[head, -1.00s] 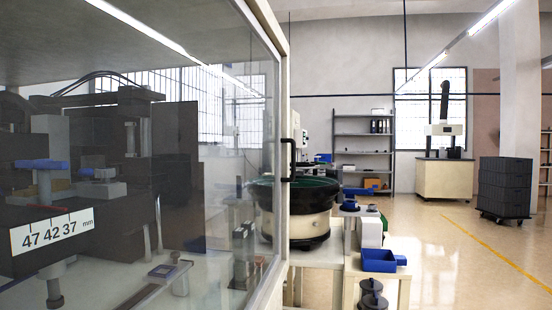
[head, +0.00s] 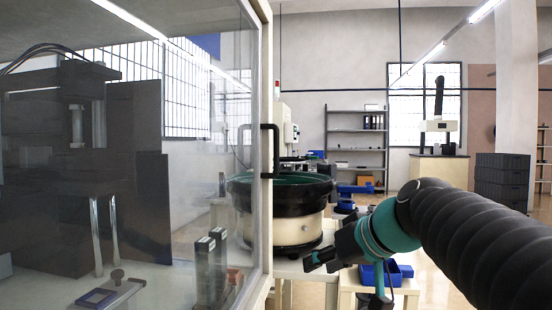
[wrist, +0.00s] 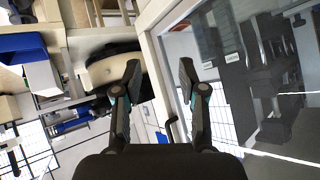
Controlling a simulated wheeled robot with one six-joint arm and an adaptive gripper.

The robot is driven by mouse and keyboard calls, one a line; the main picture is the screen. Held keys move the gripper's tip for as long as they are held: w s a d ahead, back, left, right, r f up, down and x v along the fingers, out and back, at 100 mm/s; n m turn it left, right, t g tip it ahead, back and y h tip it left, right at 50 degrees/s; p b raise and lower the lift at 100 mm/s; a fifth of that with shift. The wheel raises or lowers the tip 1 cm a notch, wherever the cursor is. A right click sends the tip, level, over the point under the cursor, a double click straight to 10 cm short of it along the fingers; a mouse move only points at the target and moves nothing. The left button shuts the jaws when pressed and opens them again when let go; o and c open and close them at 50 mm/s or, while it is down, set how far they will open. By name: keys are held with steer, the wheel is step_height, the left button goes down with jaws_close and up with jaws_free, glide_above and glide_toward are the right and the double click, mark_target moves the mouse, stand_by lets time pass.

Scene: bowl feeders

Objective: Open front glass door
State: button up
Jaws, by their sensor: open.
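The glass door (head: 190,130) fills the left of the head view, with a pale frame along its right edge. It looks shut. Its black handle (head: 277,150) stands out from the frame's right edge. In the wrist view, the glass (wrist: 235,85) is on the right, and a dark handle (wrist: 172,128) shows between the fingers. My gripper (head: 315,262) is low and to the right of the handle in the head view, apart from it. In the wrist view my gripper (wrist: 159,70) has its two fingers spread with nothing between the tips.
A bowl feeder (head: 292,225) with a dark rim stands behind the handle. A blue bin (head: 384,274) sits on a low table beside my arm. Shelves (head: 356,150) and stacked dark crates (head: 502,180) are farther back. Machinery stands behind the glass.

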steer(key=w+r+n+t+y+b, duration=0.2)
steer(key=w+r+n+y, duration=0.15)
steer(key=w+r, duration=0.8)
steer(key=n+t+y, duration=0.2)
steer(key=y, duration=0.1)
glide_toward(278, 149)
steer(key=p+x, duration=0.3)
steer(key=x, duration=0.8)
steer(key=shift+d, duration=0.1)
jaws_close()
